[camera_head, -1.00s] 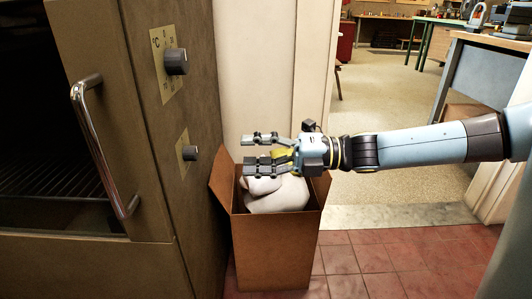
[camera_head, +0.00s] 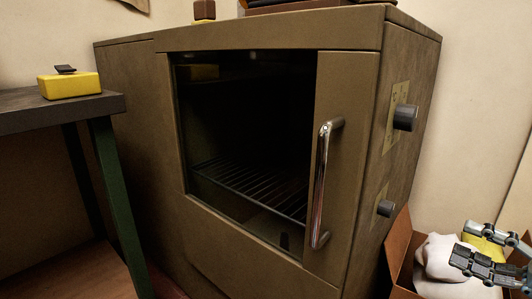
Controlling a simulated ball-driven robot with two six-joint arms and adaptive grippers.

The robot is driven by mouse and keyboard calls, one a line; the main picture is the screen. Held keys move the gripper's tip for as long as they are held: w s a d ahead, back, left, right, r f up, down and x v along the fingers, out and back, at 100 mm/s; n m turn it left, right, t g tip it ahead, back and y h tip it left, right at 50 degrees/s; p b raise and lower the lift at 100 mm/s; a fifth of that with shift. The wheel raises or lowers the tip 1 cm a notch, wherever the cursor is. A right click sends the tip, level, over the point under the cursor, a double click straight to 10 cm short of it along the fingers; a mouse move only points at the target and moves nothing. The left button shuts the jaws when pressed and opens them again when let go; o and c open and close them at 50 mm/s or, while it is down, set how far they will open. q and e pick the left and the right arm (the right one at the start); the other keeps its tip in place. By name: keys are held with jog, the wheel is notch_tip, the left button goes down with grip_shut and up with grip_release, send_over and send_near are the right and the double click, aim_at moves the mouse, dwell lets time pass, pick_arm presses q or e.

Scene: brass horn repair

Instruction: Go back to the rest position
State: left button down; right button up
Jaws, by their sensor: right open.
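My right gripper (camera_head: 462,242) is at the lower right edge of the picture, its fingers pointing left. It is open, with nothing seen held between the fingers. It is over or in front of an open cardboard box (camera_head: 399,250) with crumpled white material (camera_head: 434,260) inside. A yellow patch (camera_head: 487,244) shows behind the fingers; I cannot tell what it belongs to. The rest of the right arm is cut off by the picture edge. My left gripper is not in view.
A large brown oven (camera_head: 350,140) with a glass window, chrome handle (camera_head: 321,185) and side knobs fills the middle. A dark-topped table (camera_head: 60,112) at left holds a yellow block (camera_head: 70,85). Small items lie on top of the oven. The box stands against the oven's right side.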

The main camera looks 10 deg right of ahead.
jog(key=s+f+m+g+h, duration=0.1)
jog(key=s+f+m+h, duration=0.35)
jog(key=f, duration=0.75)
jog(key=s+f+m+g+h, duration=0.1)
jog(key=s+f+m+h, duration=0.1)
jog(key=f+m+h, duration=0.65)
jog(key=s+a+f+m+g, duration=0.25)
jog(key=s+f+m, duration=0.2)
jog(key=f, duration=0.35)
jog(key=s+a+f+m+g, duration=0.2)
jog(key=s+f+m+g, duration=0.15)
jog(key=s+f, duration=0.35)
jog(key=s+a+f+m+g, duration=0.2)
jog(key=s+f+m+g, duration=0.35)
jog(key=s, duration=0.65)
pick_arm(q)
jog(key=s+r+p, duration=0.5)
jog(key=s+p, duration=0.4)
jog(key=p, duration=0.4)
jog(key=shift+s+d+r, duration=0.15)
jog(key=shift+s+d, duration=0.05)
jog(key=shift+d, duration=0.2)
pick_arm(e)
jog(key=s+r, duration=0.5)
jog(key=s, duration=0.4)
jog(key=shift+s+a+m+y, duration=0.3)
jog(key=shift+s+a+m, duration=0.05)
jog(key=shift+s+a, duration=0.05)
jog(key=shift+g, duration=0.25)
